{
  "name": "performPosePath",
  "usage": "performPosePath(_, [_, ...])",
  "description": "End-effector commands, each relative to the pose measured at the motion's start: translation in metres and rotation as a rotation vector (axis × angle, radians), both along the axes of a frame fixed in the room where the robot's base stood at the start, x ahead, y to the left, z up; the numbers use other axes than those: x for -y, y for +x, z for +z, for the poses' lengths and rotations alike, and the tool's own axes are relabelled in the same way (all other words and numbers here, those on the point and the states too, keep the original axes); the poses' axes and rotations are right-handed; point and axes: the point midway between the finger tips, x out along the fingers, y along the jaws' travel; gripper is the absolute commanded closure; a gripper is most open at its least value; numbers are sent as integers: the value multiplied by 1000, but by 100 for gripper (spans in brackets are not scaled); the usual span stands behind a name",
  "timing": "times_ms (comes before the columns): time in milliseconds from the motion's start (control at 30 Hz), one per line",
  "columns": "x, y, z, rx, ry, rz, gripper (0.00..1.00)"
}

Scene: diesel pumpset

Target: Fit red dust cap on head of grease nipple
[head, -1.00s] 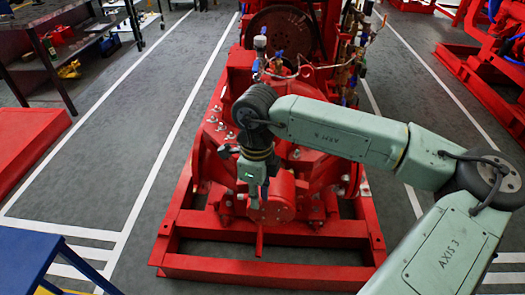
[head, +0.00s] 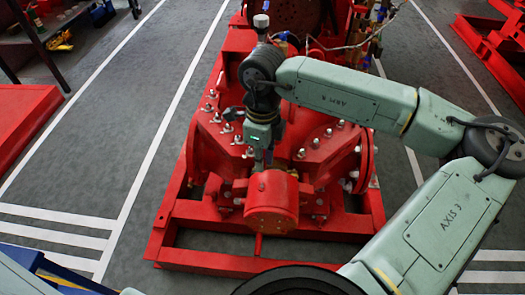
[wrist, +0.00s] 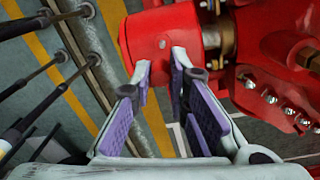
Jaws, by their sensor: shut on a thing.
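My gripper (wrist: 162,68) has two fingers with purple pads, close together in the wrist view. Its tips lie just below the end of a red cylindrical housing (wrist: 165,30). In the head view my gripper (head: 262,166) points down at the top edge of the same housing (head: 272,205). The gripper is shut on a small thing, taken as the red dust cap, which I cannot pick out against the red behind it. A tiny pale spot (wrist: 163,44) shows on the housing; I cannot tell whether it is the grease nipple.
The red pumpset stands on a red base frame (head: 215,262). A bolted flange (wrist: 275,92) lies right of the gripper in the wrist view. A workbench (head: 50,30) is at the far left. The grey floor (head: 110,140) left of the pumpset is clear.

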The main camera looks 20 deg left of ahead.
Motion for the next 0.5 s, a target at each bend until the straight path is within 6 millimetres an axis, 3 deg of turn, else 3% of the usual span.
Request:
performPosePath(267, [0,0,-1,3,-4,-16,92])
performPosePath(433, [-1,0,-4,20,-25,-115,92])
performPosePath(500, [-1,0,-12,18,-25,-118,92])
